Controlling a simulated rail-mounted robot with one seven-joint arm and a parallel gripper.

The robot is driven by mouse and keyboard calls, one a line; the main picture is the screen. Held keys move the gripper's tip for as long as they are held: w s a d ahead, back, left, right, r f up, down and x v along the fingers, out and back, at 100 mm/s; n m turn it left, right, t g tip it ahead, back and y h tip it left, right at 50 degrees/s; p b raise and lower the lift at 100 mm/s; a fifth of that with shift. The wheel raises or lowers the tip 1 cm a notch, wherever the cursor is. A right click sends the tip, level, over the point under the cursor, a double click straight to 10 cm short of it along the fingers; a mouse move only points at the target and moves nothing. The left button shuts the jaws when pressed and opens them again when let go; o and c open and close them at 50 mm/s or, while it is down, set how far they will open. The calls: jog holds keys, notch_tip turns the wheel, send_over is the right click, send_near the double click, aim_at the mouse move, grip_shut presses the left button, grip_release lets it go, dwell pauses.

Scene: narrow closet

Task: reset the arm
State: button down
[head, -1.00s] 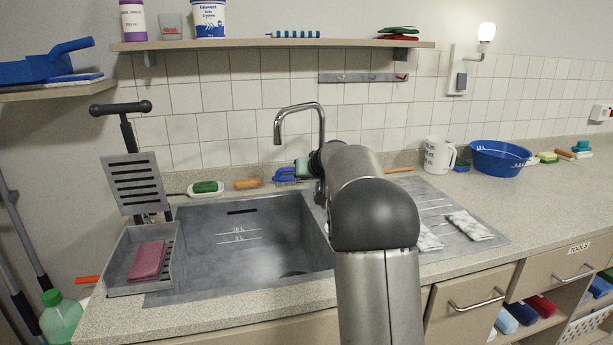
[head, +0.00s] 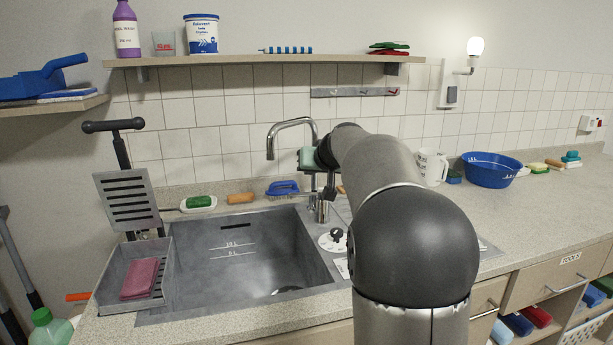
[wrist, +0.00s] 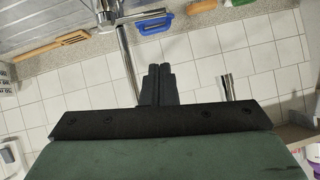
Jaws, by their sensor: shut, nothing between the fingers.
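My gripper (wrist: 157,72) shows in the wrist view with its two dark fingers together, shut and empty. Behind them is the white tiled wall. In the head view my arm reaches from the lower right toward the wall. Its end is beside the curved metal tap (head: 292,124), at the back of the sink (head: 255,262). The fingers are hard to make out in that view. I cannot tell whether the gripper touches the tap. The arm hides part of the drainboard and counter.
A shelf (head: 260,61) with a purple bottle and a white tub runs above. A white jug (head: 430,166) and blue basin (head: 491,170) stand right. The counter's right front is clear.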

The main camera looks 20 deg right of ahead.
jog(key=s+a+f+n+g+y+p, duration=0.1)
jog(key=s+a+f+g+p, duration=0.25)
jog(key=s+a, duration=0.45)
jog(key=s+a+f+n+g+y+p, duration=0.15)
jog(key=s+a+f, duration=0.25)
jog(key=s+a, duration=0.4)
jog(key=s+a+f+g+h+p, duration=0.1)
jog(key=s+a+f+g+p, duration=0.1)
jog(key=s, duration=1)
jog(key=s+a+f+g+p, duration=0.2)
jog(key=s+f, duration=0.4)
jog(key=s, duration=0.5)
jog(key=shift+s+a+n+g+h, duration=0.35)
jog(key=shift+a+n+g, duration=0.1)
jog(key=shift+a+g, duration=0.5)
jog(key=shift+d+f, duration=0.1)
